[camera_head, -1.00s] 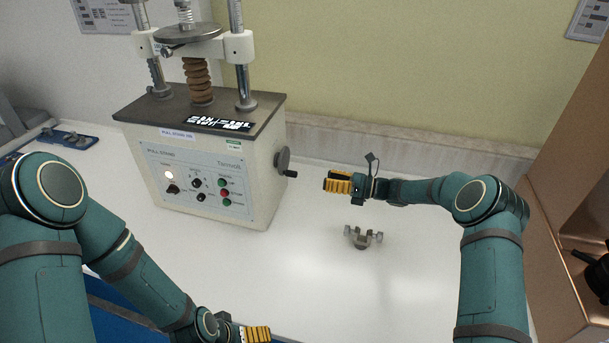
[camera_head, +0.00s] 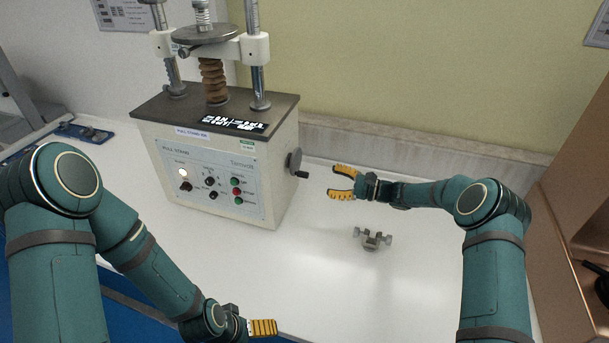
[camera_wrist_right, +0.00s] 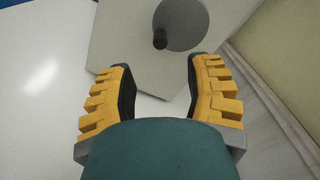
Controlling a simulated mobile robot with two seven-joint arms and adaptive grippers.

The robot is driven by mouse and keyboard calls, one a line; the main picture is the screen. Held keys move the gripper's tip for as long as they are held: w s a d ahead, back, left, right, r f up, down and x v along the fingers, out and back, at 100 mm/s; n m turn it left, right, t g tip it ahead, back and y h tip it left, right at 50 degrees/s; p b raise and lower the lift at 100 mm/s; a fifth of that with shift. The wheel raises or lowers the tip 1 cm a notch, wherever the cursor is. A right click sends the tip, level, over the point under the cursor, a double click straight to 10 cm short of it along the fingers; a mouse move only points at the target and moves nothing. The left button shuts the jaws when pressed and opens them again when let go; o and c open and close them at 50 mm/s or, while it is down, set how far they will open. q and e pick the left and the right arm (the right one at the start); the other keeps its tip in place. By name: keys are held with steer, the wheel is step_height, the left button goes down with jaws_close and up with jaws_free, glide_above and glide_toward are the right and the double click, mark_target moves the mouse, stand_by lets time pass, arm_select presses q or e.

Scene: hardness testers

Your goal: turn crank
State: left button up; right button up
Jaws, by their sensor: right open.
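The crank (camera_head: 295,162) is a dark grey disc with a short black handle (camera_head: 302,174) on the right side of the pull stand (camera_head: 215,160). My right gripper (camera_head: 333,182) is open and empty, a little to the right of the crank and pointing at it. In the right wrist view the crank disc (camera_wrist_right: 182,22) and its black handle (camera_wrist_right: 160,39) show beyond the spread yellow fingers (camera_wrist_right: 160,82), not touched by them. My left gripper (camera_head: 277,328) is low at the front edge of the table, away from the crank; its finger gap cannot be made out.
A small metal clamp-like part (camera_head: 372,239) lies on the white table (camera_head: 330,270) below my right gripper. A blue item (camera_head: 85,132) lies at the back left.

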mark_target(304, 177)
steer(key=x, duration=0.9)
steer(key=shift+a, duration=0.25)
jaws_close()
